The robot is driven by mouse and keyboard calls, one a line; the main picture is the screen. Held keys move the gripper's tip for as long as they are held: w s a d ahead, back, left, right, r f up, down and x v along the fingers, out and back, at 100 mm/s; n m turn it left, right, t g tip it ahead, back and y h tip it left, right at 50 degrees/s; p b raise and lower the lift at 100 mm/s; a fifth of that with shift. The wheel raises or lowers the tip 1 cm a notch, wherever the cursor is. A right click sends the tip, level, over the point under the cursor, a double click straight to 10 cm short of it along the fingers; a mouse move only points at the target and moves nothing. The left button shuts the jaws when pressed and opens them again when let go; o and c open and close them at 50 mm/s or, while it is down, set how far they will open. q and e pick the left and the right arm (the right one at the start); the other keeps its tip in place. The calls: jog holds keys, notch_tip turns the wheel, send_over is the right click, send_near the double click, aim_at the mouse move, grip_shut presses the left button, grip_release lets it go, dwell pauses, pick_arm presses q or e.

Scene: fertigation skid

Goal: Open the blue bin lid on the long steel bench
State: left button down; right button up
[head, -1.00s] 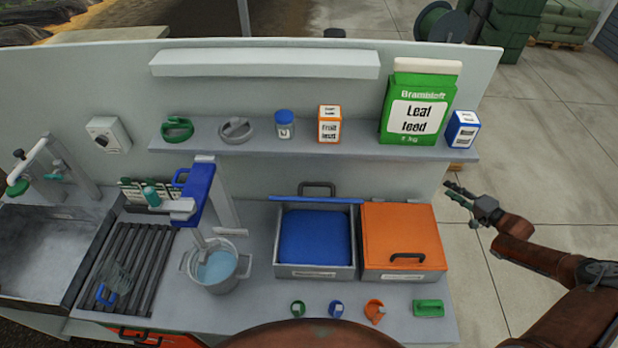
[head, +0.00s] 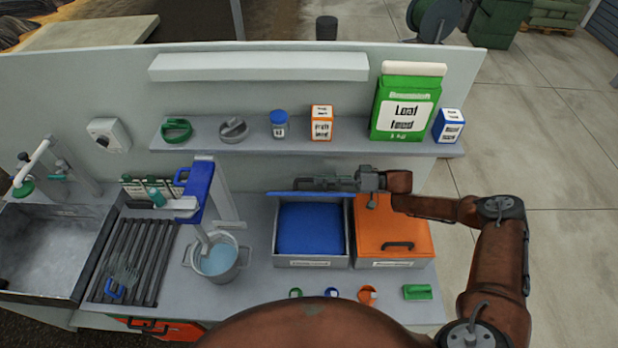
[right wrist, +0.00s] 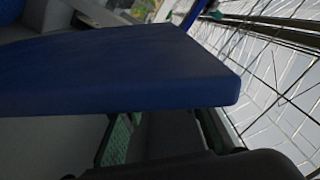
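The blue bin lid (head: 322,194) shows in the head view as a thin blue strip, nearly edge-on, standing up along the back of the left bin. The bin (head: 311,262) is uncovered and its blue inside shows. My right gripper (head: 300,184) lies sideways just above and behind the lid's top edge, hiding its handle. In the right wrist view the lid (right wrist: 120,70) is a blue slab close in front of the camera, with green finger parts (right wrist: 118,140) partly hidden below it. Contact and finger opening are unclear. My left gripper is out of view.
An orange-lidded bin (head: 393,228) stands right of the open bin, under my right forearm. A shelf (head: 290,146) with packages hangs close above. A pot (head: 216,260) stands left. Small items, including a green block (head: 417,292), line the bench's (head: 268,305) front.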

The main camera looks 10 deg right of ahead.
aim_at(300, 179)
jog(key=shift+w+a+p, duration=0.25)
jog(key=shift+a, duration=0.8)
jog(key=shift+w+a+p, duration=0.2)
jog(key=shift+a+p, duration=0.05)
jog(key=shift+a, duration=0.8)
jog(key=shift+c, duration=0.3)
grip_shut()
jog(key=shift+d, duration=0.1)
